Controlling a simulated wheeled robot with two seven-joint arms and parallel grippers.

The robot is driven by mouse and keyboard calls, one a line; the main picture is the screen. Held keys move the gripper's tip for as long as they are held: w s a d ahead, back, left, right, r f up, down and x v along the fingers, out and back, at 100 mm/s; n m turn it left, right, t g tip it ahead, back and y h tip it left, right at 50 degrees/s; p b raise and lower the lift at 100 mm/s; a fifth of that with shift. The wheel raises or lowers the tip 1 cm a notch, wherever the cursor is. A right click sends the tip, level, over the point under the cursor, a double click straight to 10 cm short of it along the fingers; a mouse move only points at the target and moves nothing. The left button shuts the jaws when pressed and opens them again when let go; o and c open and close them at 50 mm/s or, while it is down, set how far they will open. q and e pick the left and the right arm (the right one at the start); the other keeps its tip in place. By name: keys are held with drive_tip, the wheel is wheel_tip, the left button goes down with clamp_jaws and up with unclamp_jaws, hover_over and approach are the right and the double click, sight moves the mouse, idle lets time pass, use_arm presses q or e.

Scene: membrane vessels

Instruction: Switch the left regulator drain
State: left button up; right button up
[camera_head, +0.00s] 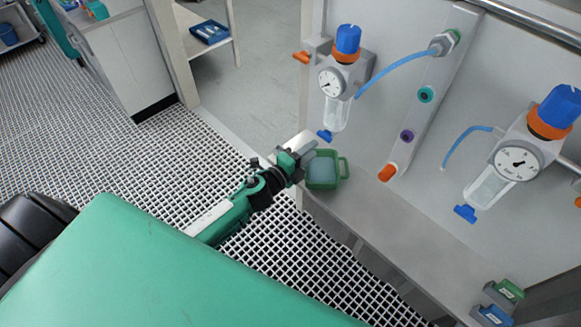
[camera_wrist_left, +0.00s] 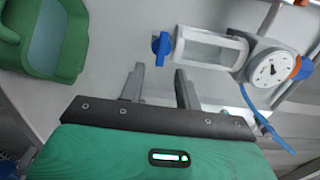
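The left regulator (camera_head: 339,80) hangs on the grey panel, with a blue knob, an orange ring, a round gauge and a clear bowl (camera_head: 337,113). Its blue drain (camera_head: 325,135) sits at the bottom of the bowl. In the left wrist view the drain (camera_wrist_left: 161,49) is just beyond my fingertips, near the gap between them, and the clear bowl (camera_wrist_left: 208,48) lies to its right. My left gripper (camera_head: 308,148) is below and left of the drain; it also shows in the left wrist view (camera_wrist_left: 158,75), open and empty. My right gripper is not in view.
A green container (camera_head: 323,171) stands on the ledge below the regulator, close to my gripper; it fills the upper left of the wrist view (camera_wrist_left: 43,40). A second regulator (camera_head: 520,160) hangs at right. A blue hose (camera_head: 395,72) runs from the left regulator to a fitting.

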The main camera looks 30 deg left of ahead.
use_arm(q)
drive_tip(key=b+v, duration=0.1)
drive_tip(key=v, duration=0.7)
drive_tip(key=shift+s+b, duration=0.2)
drive_tip(key=shift+b, duration=0.2)
drive_tip(key=shift+a, duration=0.1)
drive_tip(key=s+a+f+n+g+y, duration=0.2)
drive_tip(key=s+f+n, duration=0.2)
drive_tip(key=f, duration=0.8)
drive_tip(key=s+a+f+n+g+y, duration=0.2)
drive_tip(key=s+a+f+n+g, duration=0.15)
drive_tip(key=f, duration=0.85)
drive_tip(key=s+a+f+n+g+y, duration=0.15)
drive_tip(key=s+f+n, duration=0.25)
drive_tip(key=f, duration=0.8)
drive_tip(key=s+d+f+n+g, duration=0.1)
drive_tip(key=s+f+n+g, duration=0.1)
drive_tip(key=s+f, duration=0.4)
drive_tip(key=s+d+f+n+g, duration=0.2)
drive_tip(key=s+f, duration=0.5)
drive_tip(key=s, duration=0.8)
drive_tip(key=s+d+f+n+g, duration=0.1)
drive_tip(key=s+f+n+g, duration=0.3)
drive_tip(key=s+f, duration=0.3)
drive_tip(key=s+g, duration=0.1)
drive_tip(key=s, duration=0.3)
drive_tip(key=shift+d+y, duration=0.15)
drive_tip(key=shift+y, duration=0.2)
